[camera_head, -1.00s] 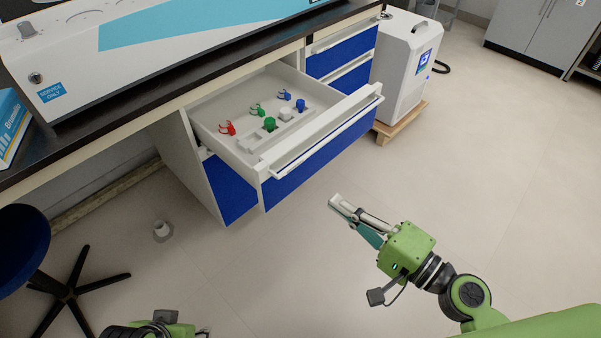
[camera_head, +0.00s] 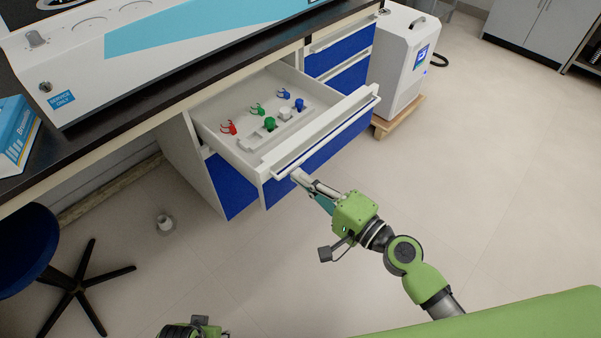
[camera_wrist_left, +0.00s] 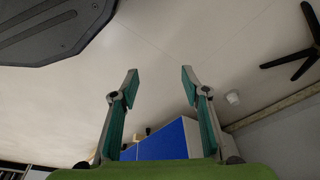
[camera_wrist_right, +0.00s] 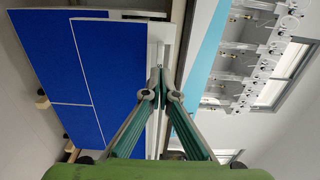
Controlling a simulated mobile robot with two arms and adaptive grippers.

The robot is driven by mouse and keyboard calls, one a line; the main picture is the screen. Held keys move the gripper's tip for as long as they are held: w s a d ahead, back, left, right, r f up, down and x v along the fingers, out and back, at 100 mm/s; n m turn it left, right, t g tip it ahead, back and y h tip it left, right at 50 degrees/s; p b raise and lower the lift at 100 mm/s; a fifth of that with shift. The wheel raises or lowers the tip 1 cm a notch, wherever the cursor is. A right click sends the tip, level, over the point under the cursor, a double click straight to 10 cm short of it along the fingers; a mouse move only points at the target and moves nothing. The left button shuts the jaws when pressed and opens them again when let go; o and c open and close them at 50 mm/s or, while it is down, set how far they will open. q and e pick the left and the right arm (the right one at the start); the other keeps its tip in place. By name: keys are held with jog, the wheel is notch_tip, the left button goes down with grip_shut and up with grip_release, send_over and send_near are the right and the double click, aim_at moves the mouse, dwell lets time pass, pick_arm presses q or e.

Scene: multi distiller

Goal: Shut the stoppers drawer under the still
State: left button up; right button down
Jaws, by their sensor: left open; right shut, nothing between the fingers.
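The stoppers drawer (camera_head: 322,148) stands pulled out under the bench, with a blue front and a pale bar handle (camera_head: 325,138).
The still (camera_head: 160,50) sits on the dark bench top above the drawer. Closed blue drawers (camera_head: 340,52) are to the right, by a white wheeled unit (camera_head: 398,60) on a wooden base. A blue stool (camera_head: 30,245) stands lower left.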

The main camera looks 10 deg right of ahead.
pick_arm(q)
jog(key=shift+s+f, duration=0.15)
jog(key=shift+f, duration=0.3)
pick_arm(e)
jog(key=shift+w+a, duration=0.2)
jog(key=shift+w, duration=0.1)
